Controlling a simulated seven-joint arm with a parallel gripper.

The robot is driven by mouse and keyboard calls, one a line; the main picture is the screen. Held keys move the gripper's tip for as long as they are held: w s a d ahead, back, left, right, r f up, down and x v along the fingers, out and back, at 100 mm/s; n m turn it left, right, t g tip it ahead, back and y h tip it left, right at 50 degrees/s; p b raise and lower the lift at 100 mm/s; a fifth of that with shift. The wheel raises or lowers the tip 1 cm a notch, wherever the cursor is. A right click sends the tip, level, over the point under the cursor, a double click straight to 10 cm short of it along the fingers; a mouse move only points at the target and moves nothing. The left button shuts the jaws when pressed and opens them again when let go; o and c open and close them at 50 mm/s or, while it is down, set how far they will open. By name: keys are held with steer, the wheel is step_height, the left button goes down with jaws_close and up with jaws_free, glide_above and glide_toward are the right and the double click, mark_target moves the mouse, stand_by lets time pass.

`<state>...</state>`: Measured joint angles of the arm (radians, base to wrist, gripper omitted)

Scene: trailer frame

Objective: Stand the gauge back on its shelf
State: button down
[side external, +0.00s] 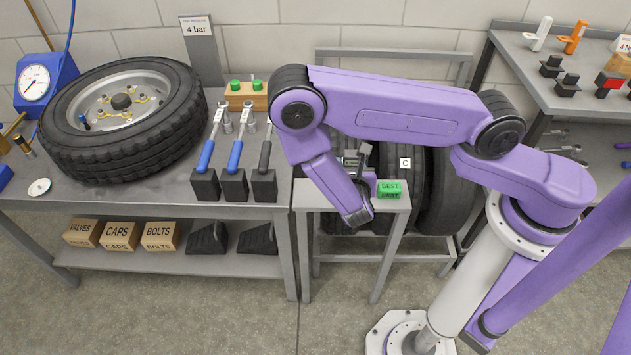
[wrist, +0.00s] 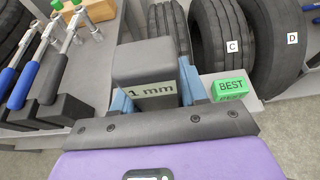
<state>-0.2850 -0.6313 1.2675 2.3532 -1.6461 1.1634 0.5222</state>
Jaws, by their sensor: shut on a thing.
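A grey block-shaped gauge (wrist: 145,60) with a pale plate reading "1 mm" is between the blue-padded fingers of my gripper (wrist: 157,98) in the wrist view. The fingers are shut on its two sides. In the side view my gripper (side external: 360,180) is over the small grey stand (side external: 312,197), and the gauge is partly hidden by my arm. Whether the gauge touches the stand I cannot tell.
Black holders with blue- and black-handled tools (side external: 234,184) stand on the bench left of my gripper. A wheel (side external: 120,110) and a blue dial gauge (side external: 45,82) are farther left. Upright tyres (side external: 450,195), with tags C and D, stand in a rack behind the stand.

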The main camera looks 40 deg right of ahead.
steer(key=w+f, duration=0.3)
steer(key=w, duration=0.3)
glide_above(314, 188)
steer(key=s, duration=0.1)
step_height(314, 188, down, 4)
steer(key=shift+s+d+r, duration=0.1)
steer(key=shift+s+d, duration=0.05)
steer(key=shift+w+f, duration=0.65)
steer(key=shift+f, duration=1.65)
steer(key=shift+f, duration=0.15)
steer(key=c, duration=0.6)
jaws_free()
